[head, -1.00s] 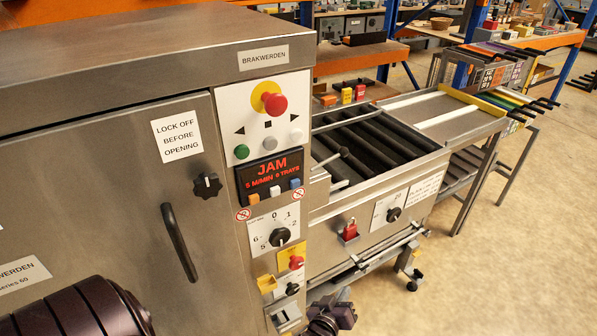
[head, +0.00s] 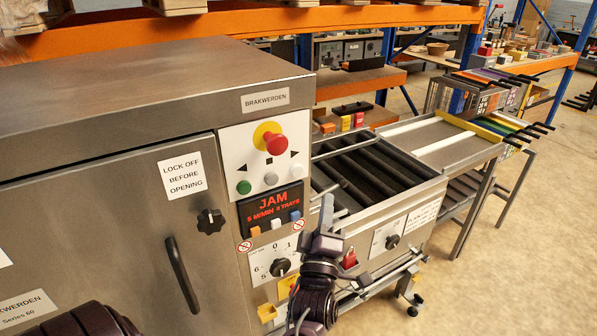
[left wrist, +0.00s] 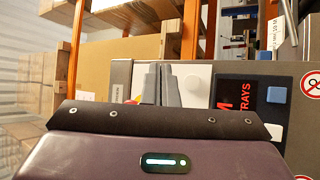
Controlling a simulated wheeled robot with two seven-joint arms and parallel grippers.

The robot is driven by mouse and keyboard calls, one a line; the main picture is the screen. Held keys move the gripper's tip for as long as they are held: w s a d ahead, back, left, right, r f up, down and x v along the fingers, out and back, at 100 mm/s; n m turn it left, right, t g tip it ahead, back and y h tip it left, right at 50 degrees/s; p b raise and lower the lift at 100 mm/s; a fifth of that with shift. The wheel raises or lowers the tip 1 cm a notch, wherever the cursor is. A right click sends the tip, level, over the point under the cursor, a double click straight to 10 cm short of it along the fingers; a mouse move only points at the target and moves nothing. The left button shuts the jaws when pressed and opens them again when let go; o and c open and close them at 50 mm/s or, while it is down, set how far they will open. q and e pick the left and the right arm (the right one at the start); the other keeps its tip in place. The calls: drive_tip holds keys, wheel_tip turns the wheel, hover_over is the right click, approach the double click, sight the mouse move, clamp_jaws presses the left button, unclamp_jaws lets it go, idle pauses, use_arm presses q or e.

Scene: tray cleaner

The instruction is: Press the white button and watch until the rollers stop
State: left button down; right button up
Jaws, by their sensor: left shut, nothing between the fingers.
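My left gripper (head: 326,208) points up, in front of the machine's right edge, just right of the control panel. Its fingers are shut with nothing between them; they also show in the left wrist view (left wrist: 162,84). Under the display (head: 272,208) are orange, white (head: 275,223) and blue (head: 295,215) buttons. The display reads JAM in red. In the head view the fingers look apart from all buttons. Dark rollers (head: 365,165) lie in the open bed; one still does not show whether they turn.
A red mushroom knob on yellow (head: 275,143) stands out above the buttons. Metal rails cross the roller bed. An outfeed table (head: 440,140) stands beyond, and the floor at the right is clear.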

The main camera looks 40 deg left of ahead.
sight(297, 171)
use_arm(q)
drive_tip(key=shift+a, duration=0.1)
drive_tip(key=shift+w+a+b, duration=0.1)
drive_tip(key=shift+w+a, duration=0.45)
drive_tip(key=shift+a, duration=0.8)
drive_tip(key=shift+w+a+b, duration=0.1)
drive_tip(key=shift+w+a, duration=0.5)
drive_tip(key=shift+a, duration=0.7)
drive_tip(key=shift+w+a+b, duration=0.1)
drive_tip(key=shift+w+a, duration=0.45)
drive_tip(key=shift+a, duration=0.8)
drive_tip(key=shift+w+a, duration=0.15)
drive_tip(key=shift+a, duration=0.2)
